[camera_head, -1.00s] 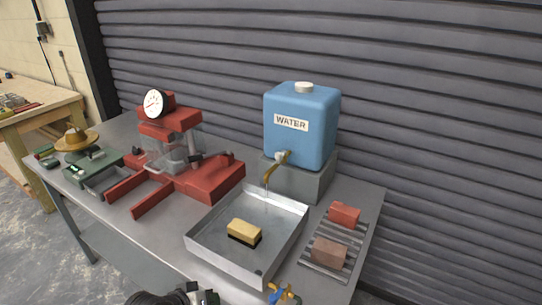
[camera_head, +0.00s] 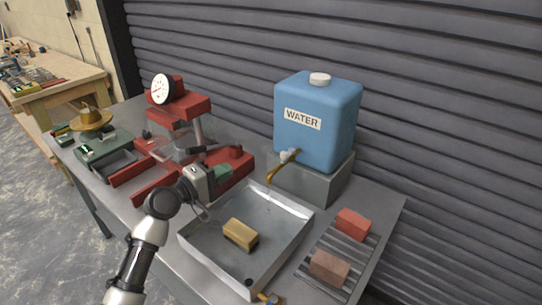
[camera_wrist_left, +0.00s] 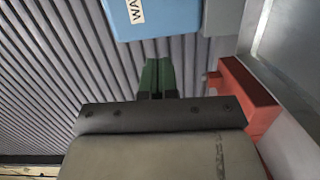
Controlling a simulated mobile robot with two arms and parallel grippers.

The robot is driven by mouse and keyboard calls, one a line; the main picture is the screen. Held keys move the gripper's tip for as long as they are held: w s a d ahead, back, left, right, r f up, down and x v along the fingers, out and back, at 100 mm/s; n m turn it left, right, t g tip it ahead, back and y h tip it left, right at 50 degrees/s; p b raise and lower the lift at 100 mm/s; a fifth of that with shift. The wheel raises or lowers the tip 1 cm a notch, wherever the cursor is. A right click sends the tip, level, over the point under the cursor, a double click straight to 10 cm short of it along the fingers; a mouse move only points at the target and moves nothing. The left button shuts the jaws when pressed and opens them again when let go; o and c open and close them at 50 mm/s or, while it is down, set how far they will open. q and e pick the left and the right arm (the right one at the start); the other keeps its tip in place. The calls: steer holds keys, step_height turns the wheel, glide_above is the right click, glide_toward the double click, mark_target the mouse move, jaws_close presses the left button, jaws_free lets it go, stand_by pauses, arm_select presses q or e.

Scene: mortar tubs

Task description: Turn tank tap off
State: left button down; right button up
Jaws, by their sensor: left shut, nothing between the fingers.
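The blue water tank (camera_head: 318,140) stands on a grey block at the back of the bench. It also shows at the top of the left wrist view (camera_wrist_left: 165,14). Its tap (camera_head: 285,162) has a pale body and a brass spout that points down over the metal tray (camera_head: 207,256). The tap's handle position is too small to tell. My left gripper (camera_head: 222,173) has green fingers, which show closed together and empty in the left wrist view (camera_wrist_left: 157,76). It is in the air left of the tap, apart from it, near the tray's back left corner. My right gripper is not in view.
A yellow sponge-like block (camera_head: 240,234) lies in the tray. A red press with a gauge (camera_head: 162,89) stands left of the tank. A rack (camera_head: 318,285) with two bricks is at the right. A ribbed shutter (camera_head: 440,110) is behind. A green scale (camera_head: 105,146) is far left.

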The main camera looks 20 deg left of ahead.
arm_select(q)
steer(key=s+d+p+x, duration=0.1)
steer(key=p+x, duration=0.3)
steer(key=x, duration=0.9)
steer(key=shift+d+f, duration=0.25)
steer(key=shift+d, duration=0.75)
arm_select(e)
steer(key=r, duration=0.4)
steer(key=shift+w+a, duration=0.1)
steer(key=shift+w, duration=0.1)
arm_select(q)
steer(key=shift+a, duration=0.1)
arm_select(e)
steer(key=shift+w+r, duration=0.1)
